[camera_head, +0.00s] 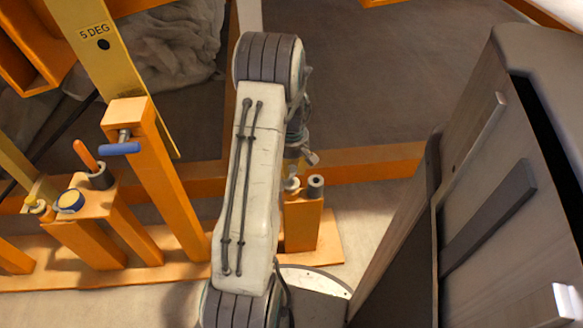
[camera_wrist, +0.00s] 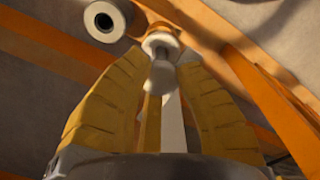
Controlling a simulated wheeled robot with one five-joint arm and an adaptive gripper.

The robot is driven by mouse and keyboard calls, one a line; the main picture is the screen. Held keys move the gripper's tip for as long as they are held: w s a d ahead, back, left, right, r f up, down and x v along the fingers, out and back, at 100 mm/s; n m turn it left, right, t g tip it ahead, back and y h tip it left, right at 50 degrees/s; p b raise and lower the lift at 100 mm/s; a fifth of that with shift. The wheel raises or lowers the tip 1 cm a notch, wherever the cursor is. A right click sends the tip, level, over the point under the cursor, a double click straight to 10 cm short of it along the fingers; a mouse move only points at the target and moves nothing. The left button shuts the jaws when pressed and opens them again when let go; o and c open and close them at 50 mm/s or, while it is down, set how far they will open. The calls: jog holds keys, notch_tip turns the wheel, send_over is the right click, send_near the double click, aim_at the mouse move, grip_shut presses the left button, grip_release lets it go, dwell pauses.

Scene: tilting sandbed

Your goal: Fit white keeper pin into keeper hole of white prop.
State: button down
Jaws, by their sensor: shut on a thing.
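My gripper (camera_wrist: 162,68) has its two yellow fingers closed in on a pale white pin (camera_wrist: 162,78), which I take to be the white keeper pin. A round white collar or head (camera_wrist: 160,42) shows just past the fingertips; I cannot tell whether it is part of the pin. In the head view, a small white piece (camera_head: 292,185) shows on top of a short orange post (camera_head: 302,222), below my wrist. My fingertips are not clear there. I cannot make out the white prop or its keeper hole for sure.
A grey hollow cylinder (camera_head: 315,185) stands on the short post, close beside the white piece; it also shows in the wrist view (camera_wrist: 105,20). A tall orange post with a blue handle (camera_head: 120,149) and an orange pin (camera_head: 85,154) stand left. A large cabinet (camera_head: 480,190) stands right.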

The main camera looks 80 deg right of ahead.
jog(key=shift+f+b, duration=0.85)
jog(key=shift+f, duration=0.4)
jog(key=c, duration=1)
grip_release()
jog(key=shift+o, duration=0.2)
notch_tip(320, 180, up, 12)
jog(key=shift+r, duration=0.1)
